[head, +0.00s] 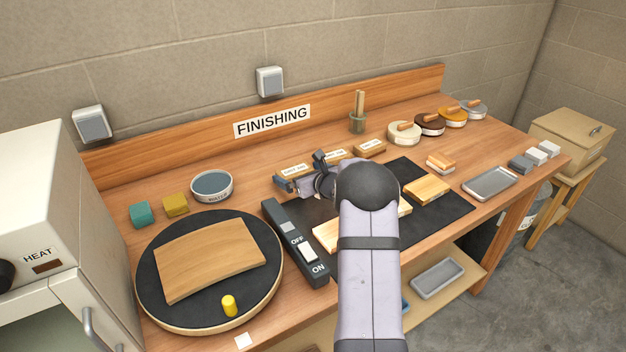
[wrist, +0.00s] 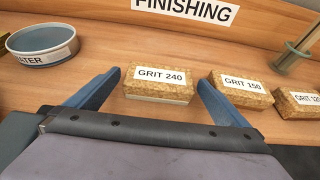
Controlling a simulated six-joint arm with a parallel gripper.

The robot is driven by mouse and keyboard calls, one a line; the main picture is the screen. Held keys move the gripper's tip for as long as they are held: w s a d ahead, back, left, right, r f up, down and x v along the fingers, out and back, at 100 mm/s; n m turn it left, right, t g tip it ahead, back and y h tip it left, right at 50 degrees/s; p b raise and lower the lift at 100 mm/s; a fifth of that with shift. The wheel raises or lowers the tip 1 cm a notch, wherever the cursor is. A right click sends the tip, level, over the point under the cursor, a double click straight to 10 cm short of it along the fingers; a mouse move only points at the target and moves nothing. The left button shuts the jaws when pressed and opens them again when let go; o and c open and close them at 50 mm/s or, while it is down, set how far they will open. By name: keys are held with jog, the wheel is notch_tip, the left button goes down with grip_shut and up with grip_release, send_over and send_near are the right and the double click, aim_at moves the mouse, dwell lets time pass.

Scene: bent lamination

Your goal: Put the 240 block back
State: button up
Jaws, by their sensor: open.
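The 240 block (wrist: 158,84) is a cork block with a white label reading GRIT 240. It sits on the wooden bench at the left of a row of cork blocks, and it also shows in the head view (head: 291,171), partly hidden by my arm. In the wrist view my gripper (wrist: 158,85) is open, with one blue finger to the left of the 240 block and the other to its right. I see gaps between the fingers and the block. In the head view my gripper (head: 284,185) is low, at the front of that block.
A water bowl (wrist: 42,48) is to the left. A turntable (head: 158,312) with a curved wooden panel (head: 210,258) and a switch box (head: 293,240) are at the front left.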

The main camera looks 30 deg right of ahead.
jog(key=b+v, duration=0.2)
jog(key=v, duration=0.8)
jog(key=shift+s+r, duration=0.15)
jog(key=s+a+r+n+g+y+p, duration=0.1)
jog(key=a+r+n+p, duration=0.1)
jog(key=a, duration=0.3)
jog(key=a+r+n+y+p, duration=0.1)
jog(key=a+n+p, duration=0.1)
jog(key=a, duration=0.3)
jog(key=s+a+r+n+g+y+p, duration=0.1)
jog(key=a+r+n+y+p, duration=0.1)
jog(key=a, duration=0.3)
jog(key=shift+s+r+n+g+p, duration=0.3)
jog(key=shift+s+r+n+p, duration=0.1)
jog(key=shift+n, duration=0.4)
jog(key=s+a+r+n+g+y+p, duration=0.2)
jog(key=s+a+r+n+g+p, duration=0.2)
jog(key=s+a+n+p, duration=0.6)
jog(key=s+a+r+n+g+h+p, duration=0.15)
jog(key=s+a+n+g, duration=0.25)
jog(key=s+a+n, duration=0.45)
jog(key=s+d+r+n+g+h+p, duration=0.1)
jog(key=s+d+n+g+h+p, duration=0.2)
jog(key=s+d+n, duration=0.5)
jog(key=shift+s+d+n+h+p, duration=0.2)
jog(key=shift+s+n+h+p, duration=0.55)
jog(key=shift+s+n+p, duration=0.3)
